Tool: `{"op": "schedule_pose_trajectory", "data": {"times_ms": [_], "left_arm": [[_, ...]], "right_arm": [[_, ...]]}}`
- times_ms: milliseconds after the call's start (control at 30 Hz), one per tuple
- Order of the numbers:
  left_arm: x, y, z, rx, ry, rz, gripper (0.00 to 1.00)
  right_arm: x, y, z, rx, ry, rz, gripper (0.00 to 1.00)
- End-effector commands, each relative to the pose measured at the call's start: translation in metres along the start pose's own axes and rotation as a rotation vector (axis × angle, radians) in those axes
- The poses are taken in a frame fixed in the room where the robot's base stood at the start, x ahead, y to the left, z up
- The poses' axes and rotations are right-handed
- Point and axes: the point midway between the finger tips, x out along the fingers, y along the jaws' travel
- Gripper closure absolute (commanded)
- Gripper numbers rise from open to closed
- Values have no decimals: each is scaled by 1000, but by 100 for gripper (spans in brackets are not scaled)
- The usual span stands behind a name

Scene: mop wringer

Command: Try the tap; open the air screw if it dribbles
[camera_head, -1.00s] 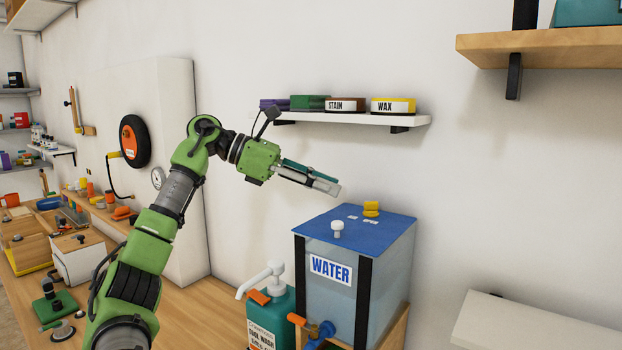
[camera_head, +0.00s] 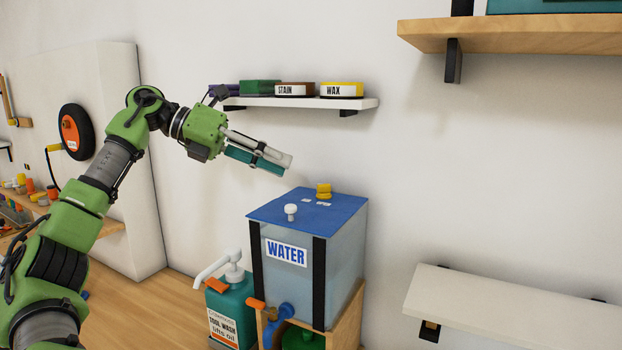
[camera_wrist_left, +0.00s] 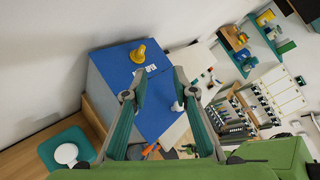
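The water tank (camera_head: 285,278), labelled WATER, has a blue lid (camera_head: 262,212) that also shows in the left wrist view (camera_wrist_left: 115,62). On the lid are a white knob (camera_head: 290,210) and a yellow winged piece (camera_head: 324,190); the yellow piece also shows in the left wrist view (camera_wrist_left: 138,53). I cannot tell for sure which is the air screw. The blue tap (camera_head: 286,311) with an orange handle (camera_head: 256,303) is low on the tank's front. My left gripper (camera_head: 289,166) is open and empty above the lid, touching nothing.
A teal tool-wash pump bottle (camera_head: 234,312) stands just left of the tank. A wall shelf (camera_head: 330,102) with several tins is behind my gripper. A white ledge (camera_head: 500,308) and a wooden shelf (camera_head: 540,40) are at the right.

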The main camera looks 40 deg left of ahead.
Motion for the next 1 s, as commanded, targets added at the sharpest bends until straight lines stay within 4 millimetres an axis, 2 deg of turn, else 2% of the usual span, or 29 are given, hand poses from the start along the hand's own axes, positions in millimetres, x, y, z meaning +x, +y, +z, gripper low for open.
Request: {"op": "schedule_pose_trajectory", "data": {"times_ms": [133,367,700,833,1000], "left_arm": [[6,-8,0,-375,30,-4,74],[8,-10,-2,-977,47,2,74],[-13,8,-2,-2056,-29,-22,74],[-24,17,-2,-2334,-67,-56,74],[-29,22,-2,-2495,-86,-85,74]], "right_arm": [[-4,0,0,0,0,0,60],[-8,0,1,0,-2,0,60],[-15,0,-1,0,0,0,60],[-16,0,-2,0,1,0,60],[-17,0,-2,0,1,0,60]]}}
